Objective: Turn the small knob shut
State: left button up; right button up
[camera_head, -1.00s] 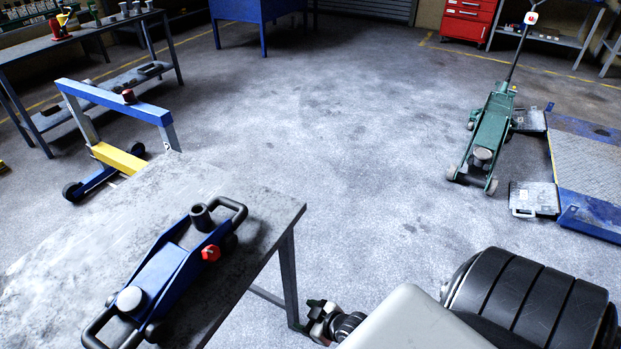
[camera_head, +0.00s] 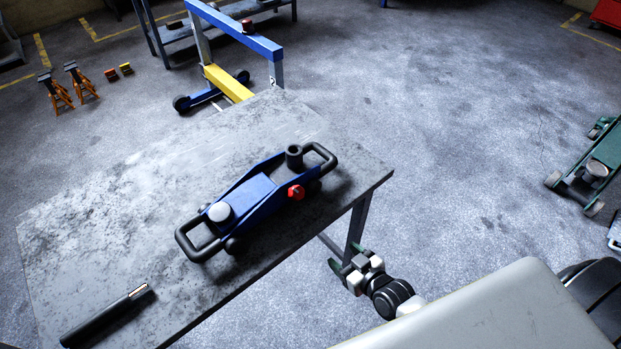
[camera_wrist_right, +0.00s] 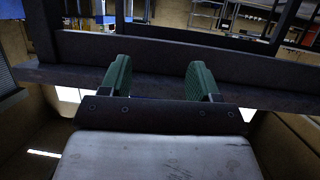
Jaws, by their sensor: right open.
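The small red knob (camera_head: 296,192) sits on the side of a blue trolley jack (camera_head: 257,192), on the side facing my right arm. The jack lies on a grey metal table (camera_head: 120,205), with a black handle loop at each end and a black socket (camera_head: 293,157) near the knob. My right gripper (camera_head: 341,266) is beside the table's right edge, lower in the picture than the knob and apart from it. In the right wrist view its two green fingers (camera_wrist_right: 159,80) are spread with nothing between them. My left gripper is not in view.
A black bar (camera_head: 105,316) lies at the table's near left corner. A table leg (camera_head: 357,222) stands close to my right gripper. A blue and yellow frame (camera_head: 235,75) stands behind the table. A green jack (camera_head: 592,172) is on the floor at right. Open floor lies between.

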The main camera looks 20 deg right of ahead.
aim_at(300, 196)
jog(key=w+a+r+m+t+y+p, duration=0.1)
jog(key=a+r+t, duration=0.1)
jog(key=r, duration=0.6)
jog(key=a+r+t+p, duration=0.1)
jog(key=a+r+t, duration=0.15)
jog(key=r, duration=0.55)
pick_arm(q)
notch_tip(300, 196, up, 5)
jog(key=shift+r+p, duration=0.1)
jog(key=shift+p, duration=0.7)
pick_arm(e)
jog(key=shift+g, duration=0.35)
jog(key=x, duration=1.1)
jog(key=shift+f, duration=0.3)
